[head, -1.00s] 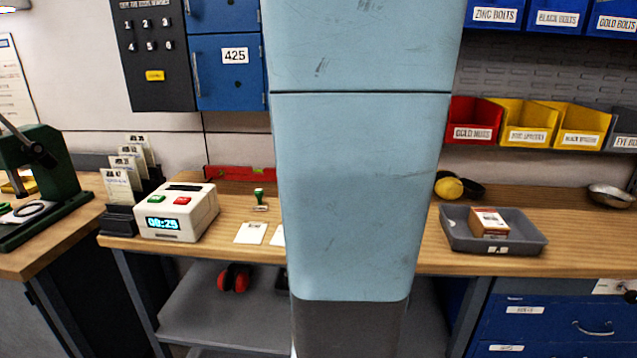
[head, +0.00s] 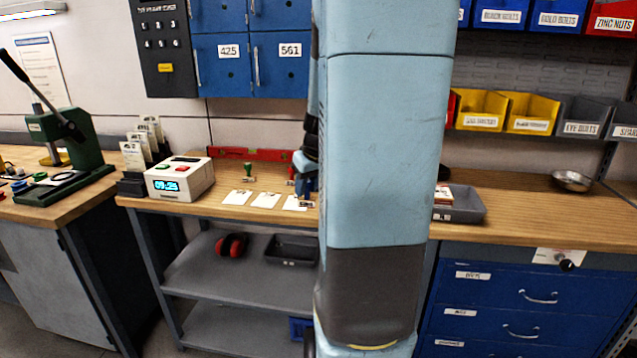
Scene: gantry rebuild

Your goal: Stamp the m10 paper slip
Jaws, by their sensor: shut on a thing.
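Three white paper slips lie in a row near the bench's front edge: a left slip (head: 237,197), a middle slip (head: 265,200) and a right slip (head: 293,203). Their print is too small to read, so I cannot tell which is m10. A green-handled stamp (head: 249,171) stands behind them. A bit of red (head: 291,173) shows beside my gripper, perhaps another stamp. My gripper (head: 306,182) is low over the bench by the right slip, partly hidden by my arm. It is shut on a small blue thing that looks like a stamp; whether it touches the slip is unclear.
A time clock (head: 180,180) and a card rack (head: 133,162) stand left on the bench (head: 400,222). A red level (head: 250,154) lies at the back. A grey tray (head: 465,208) is right of my arm. A green press (head: 66,150) stands on the far-left bench.

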